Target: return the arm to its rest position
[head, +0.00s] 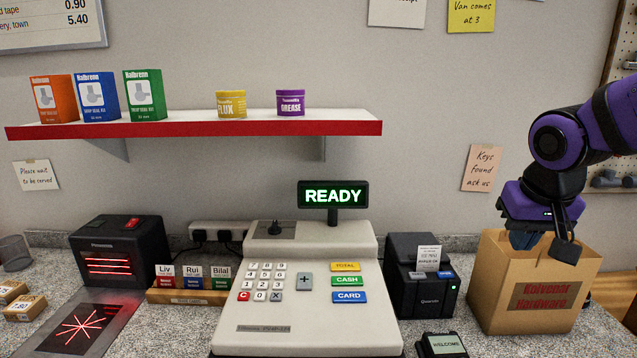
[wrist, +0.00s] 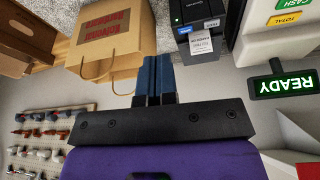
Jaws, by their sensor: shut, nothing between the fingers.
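My purple and black arm reaches in from the right in the head view. My gripper (head: 527,238) points down over the open top of the brown paper bag (head: 535,306), at its back-left part. The blue fingers are partly hidden by black parts of my arm and the bag's rim. In the wrist view my gripper (wrist: 153,62) shows its two blue fingers closed side by side with nothing between them. The paper bag with its string handles shows beyond them in the wrist view (wrist: 120,52).
A cash register (head: 300,300) with a READY display (head: 333,195) stands mid-counter. A black receipt printer (head: 408,290) and a small card terminal (head: 441,345) stand between it and the bag. A red-edged shelf (head: 190,127) holds boxes and tins. A pegboard (head: 620,110) hangs at right.

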